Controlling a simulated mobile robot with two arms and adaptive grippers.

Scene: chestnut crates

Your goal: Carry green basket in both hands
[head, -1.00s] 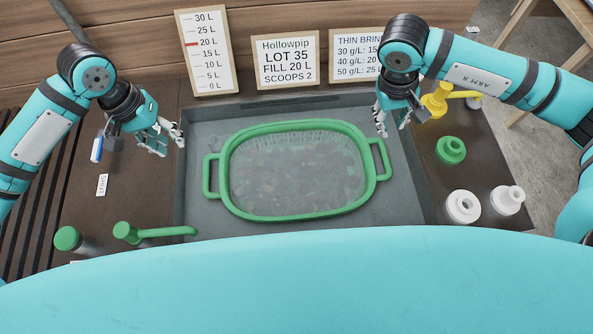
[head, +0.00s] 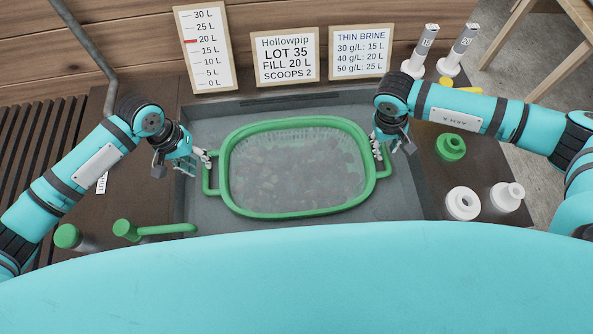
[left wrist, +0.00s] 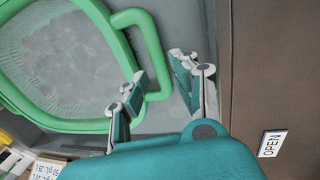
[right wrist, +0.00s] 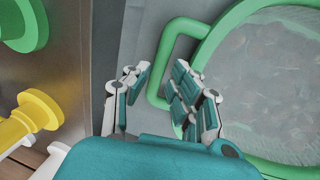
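The green basket (head: 297,212) sits level in the grey tray, with dark brown chestnuts visible under a cloudy surface inside it. Its left handle (head: 207,188) and right handle (head: 386,158) stick out at the sides. My left gripper (head: 200,160) is open at the left handle; in the left wrist view the handle's outer bar (left wrist: 152,45) runs between the parted fingers (left wrist: 160,78). My right gripper (head: 383,150) is open at the right handle; in the right wrist view the bar (right wrist: 166,55) lies between the parted fingers (right wrist: 158,82). Neither gripper is closed on its handle.
The grey tray (head: 400,205) has bare floor around the basket. A green-handled tool (head: 160,230) and a green cap (head: 67,236) lie at left. A green fitting (head: 450,147) and white fittings (head: 462,204) stand at right. Signs (head: 286,55) stand behind.

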